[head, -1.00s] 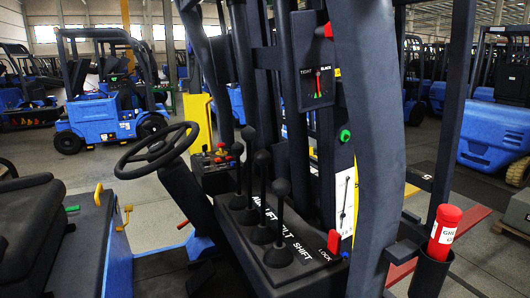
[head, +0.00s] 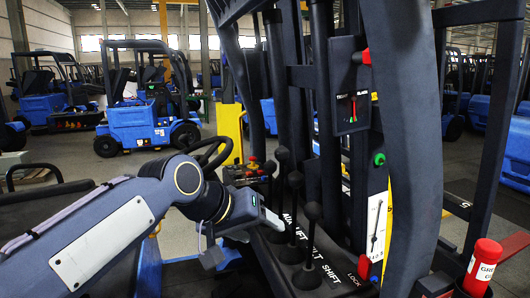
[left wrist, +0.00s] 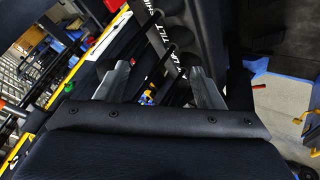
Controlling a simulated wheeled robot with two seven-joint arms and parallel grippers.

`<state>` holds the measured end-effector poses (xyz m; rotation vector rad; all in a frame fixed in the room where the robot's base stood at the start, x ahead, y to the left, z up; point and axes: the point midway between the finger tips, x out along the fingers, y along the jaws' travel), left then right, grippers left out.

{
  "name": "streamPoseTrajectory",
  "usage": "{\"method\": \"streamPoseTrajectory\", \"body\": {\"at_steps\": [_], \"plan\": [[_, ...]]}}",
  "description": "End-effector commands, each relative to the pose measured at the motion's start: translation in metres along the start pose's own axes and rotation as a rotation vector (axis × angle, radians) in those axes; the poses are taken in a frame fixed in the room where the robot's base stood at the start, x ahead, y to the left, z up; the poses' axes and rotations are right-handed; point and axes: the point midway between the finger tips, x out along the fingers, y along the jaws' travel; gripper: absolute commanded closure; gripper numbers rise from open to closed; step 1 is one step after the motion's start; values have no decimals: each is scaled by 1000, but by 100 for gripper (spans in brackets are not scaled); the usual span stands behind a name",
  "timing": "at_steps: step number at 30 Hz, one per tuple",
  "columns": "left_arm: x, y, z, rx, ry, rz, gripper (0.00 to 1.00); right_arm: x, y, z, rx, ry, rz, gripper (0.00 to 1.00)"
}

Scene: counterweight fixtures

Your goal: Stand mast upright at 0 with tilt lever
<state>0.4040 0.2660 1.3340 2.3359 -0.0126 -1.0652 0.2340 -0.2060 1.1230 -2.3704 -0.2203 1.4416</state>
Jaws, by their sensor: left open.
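The lever console with AUX, LIFT, TILT and SHIFT labels (head: 310,248) stands in the middle of the head view. Its black-knobbed levers stand in a row; the one at the TILT label looks to be the second from the front (head: 295,181), behind the front lever (head: 313,212). My left gripper (head: 272,218) is open, just left of the levers, apart from the knobs as far as I can tell. In the left wrist view its fingers (left wrist: 160,85) are spread, with dark levers beyond them. The dark mast (head: 323,90) rises behind the console. A white scale plate with a dark pointer (head: 376,225) is on its right.
A TIGHT/SLACK gauge (head: 352,105), green button (head: 379,159) and red LOCK tab (head: 363,267) sit near the mast. A steering wheel (head: 212,150) is behind my left arm. A thick dark post (head: 410,150) and red cylinder (head: 484,262) stand at the right.

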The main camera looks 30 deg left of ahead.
Motion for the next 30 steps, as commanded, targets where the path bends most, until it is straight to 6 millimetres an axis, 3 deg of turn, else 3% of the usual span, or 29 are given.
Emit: {"method": "streamPoseTrajectory", "body": {"at_steps": [1,3,6,9,16,30], "plan": [[-7,14,-33,-31,28,16,38,-5,-2,-3,0,0,0,64],[-15,26,-66,-70,62,39,38,-8,-4,-4,0,0,0,64],[-23,39,-99,-115,95,67,38,-10,-5,-5,0,0,0,64],[-28,45,-118,-142,116,85,38,-11,-5,-6,0,0,0,64],[-15,47,-126,-153,122,92,38,-8,-4,-4,0,0,0,64],[65,56,-136,-150,122,93,38,-3,-1,-1,0,0,0,64]]}}
